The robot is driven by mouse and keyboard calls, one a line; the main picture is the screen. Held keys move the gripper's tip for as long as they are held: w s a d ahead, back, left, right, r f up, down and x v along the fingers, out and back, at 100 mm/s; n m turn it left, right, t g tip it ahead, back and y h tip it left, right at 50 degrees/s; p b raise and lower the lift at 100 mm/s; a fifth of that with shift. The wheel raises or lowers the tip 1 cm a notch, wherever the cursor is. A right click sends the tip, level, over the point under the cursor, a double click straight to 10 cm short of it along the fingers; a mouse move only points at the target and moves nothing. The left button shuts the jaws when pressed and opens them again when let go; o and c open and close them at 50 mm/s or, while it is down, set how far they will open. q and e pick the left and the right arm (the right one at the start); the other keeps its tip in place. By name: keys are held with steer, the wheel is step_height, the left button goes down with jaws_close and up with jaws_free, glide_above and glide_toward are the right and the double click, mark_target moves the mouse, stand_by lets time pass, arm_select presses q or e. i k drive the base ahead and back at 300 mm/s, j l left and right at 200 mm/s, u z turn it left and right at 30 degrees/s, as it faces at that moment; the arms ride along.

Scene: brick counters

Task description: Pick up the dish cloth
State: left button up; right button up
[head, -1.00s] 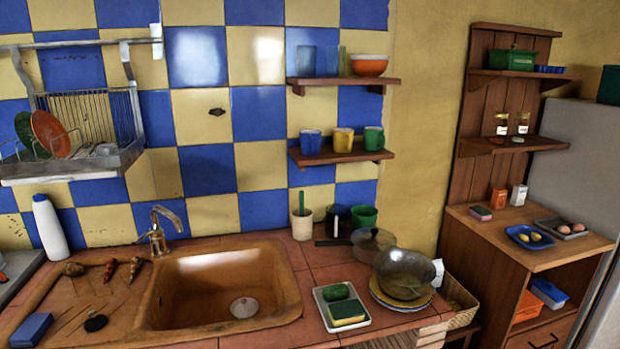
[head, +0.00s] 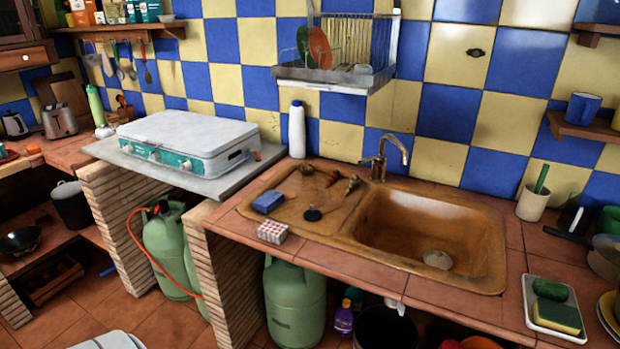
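A small folded piece with a red-and-white checked pattern (head: 272,231) lies on the tiled counter (head: 335,250) near its front edge, left of the sink. It looks like the dish cloth, but it is too small to be sure. Neither of my grippers shows in the head view.
A brown sink (head: 430,232) is set into the counter. A blue sponge (head: 268,202) lies on its drainboard, with a black stopper and brushes nearby. A white bottle (head: 297,130) stands behind. A white-lidded stove (head: 188,138) is at left. Green gas bottles (head: 295,305) stand below.

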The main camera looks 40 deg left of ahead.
mark_target(270, 199)
steer(key=u, duration=1.6)
